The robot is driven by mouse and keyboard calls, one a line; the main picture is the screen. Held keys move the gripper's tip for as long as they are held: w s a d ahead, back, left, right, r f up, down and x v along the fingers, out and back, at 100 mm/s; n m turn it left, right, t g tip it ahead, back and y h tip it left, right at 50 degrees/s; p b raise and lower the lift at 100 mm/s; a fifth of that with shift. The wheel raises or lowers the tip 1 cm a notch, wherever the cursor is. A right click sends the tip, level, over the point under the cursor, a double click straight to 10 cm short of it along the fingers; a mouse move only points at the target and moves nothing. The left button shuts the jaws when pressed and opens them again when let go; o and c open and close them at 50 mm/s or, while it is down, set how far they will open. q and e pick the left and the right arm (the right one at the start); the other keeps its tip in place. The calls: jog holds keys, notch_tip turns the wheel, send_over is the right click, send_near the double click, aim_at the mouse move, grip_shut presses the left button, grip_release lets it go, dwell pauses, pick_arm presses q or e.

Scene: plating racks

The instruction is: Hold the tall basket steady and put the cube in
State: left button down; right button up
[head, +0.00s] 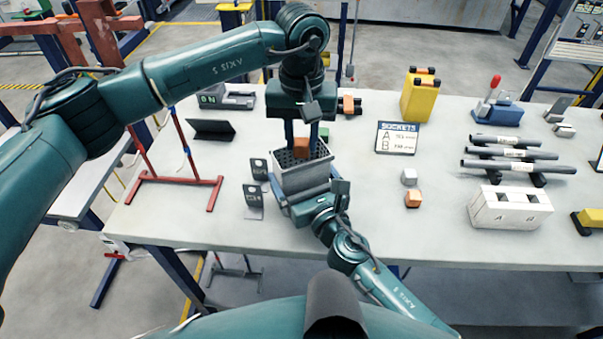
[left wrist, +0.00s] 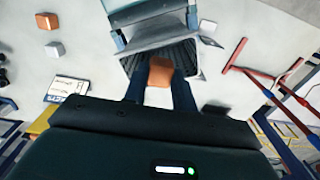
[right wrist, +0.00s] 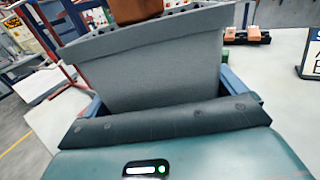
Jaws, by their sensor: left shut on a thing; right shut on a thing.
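The tall grey basket (head: 300,178) stands on the table in front of me, its dark perforated inside facing up. My right gripper (head: 312,200) is shut on its near side; in the right wrist view the basket wall (right wrist: 150,70) fills the space between the fingers. My left gripper (head: 302,140) points down over the basket, shut on an orange-brown cube (head: 301,146). In the left wrist view the cube (left wrist: 160,72) is between the fingertips, over the basket opening. The cube's underside is hidden, so its exact height above the basket floor cannot be told.
Another orange cube (head: 413,198) and a white cube (head: 409,176) lie to the right. A red stand (head: 180,185) is left of the basket.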

pick_arm(q)
jog(key=shift+f, duration=1.95)
jog(key=c, duration=1.1)
grip_release()
jog(key=shift+o, duration=0.2)
notch_tip(320, 180, up, 12)
jog(key=shift+r, duration=0.1)
